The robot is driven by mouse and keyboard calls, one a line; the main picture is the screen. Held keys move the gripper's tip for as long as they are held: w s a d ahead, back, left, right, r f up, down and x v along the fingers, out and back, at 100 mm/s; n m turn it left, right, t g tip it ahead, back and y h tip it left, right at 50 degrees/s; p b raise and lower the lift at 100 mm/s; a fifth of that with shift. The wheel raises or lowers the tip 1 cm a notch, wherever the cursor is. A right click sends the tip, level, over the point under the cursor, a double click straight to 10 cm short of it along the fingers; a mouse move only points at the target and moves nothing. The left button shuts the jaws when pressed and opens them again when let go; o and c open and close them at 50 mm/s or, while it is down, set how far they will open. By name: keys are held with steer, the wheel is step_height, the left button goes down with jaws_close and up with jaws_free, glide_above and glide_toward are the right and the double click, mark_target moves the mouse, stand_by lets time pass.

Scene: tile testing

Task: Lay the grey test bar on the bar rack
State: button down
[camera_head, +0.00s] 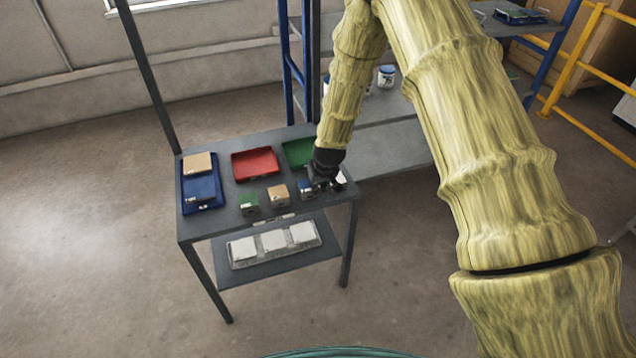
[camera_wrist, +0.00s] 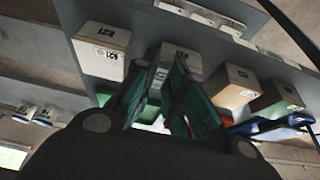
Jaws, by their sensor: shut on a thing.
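My gripper (camera_head: 326,182) is at the front right of the grey table, low over a row of small labelled blocks. In the wrist view its two green fingers (camera_wrist: 165,75) come close together, with a narrow gap. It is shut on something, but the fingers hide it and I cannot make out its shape. A block with a pale face (camera_wrist: 181,60) shows just beyond the fingertips; I cannot tell whether they touch it. I cannot pick out the grey test bar or the bar rack with certainty.
The table (camera_head: 222,222) also bears a green block (camera_head: 249,204), a tan block (camera_head: 278,196), a blue tray (camera_head: 203,190) with a tan piece, a red tray (camera_head: 255,164) and a green tray (camera_head: 298,151). White pieces lie in a tray on the lower shelf (camera_head: 270,268). Shelving stands behind.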

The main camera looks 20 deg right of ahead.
steer(key=shift+f, duration=0.1)
steer(key=c, duration=1.5)
jaws_free()
steer(key=shift+o, duration=0.2)
steer(key=shift+w+r+p, duration=0.1)
steer(key=shift+r+p, duration=0.35)
steer(key=shift+r, duration=0.35)
steer(key=shift+r+b, duration=0.1)
steer(key=shift+b, duration=0.25)
steer(key=b+v, duration=0.2)
steer(key=v, duration=0.9)
steer(key=shift+s+r+b, duration=0.2)
steer(key=shift+s+b, duration=0.15)
steer(key=shift+b, duration=0.05)
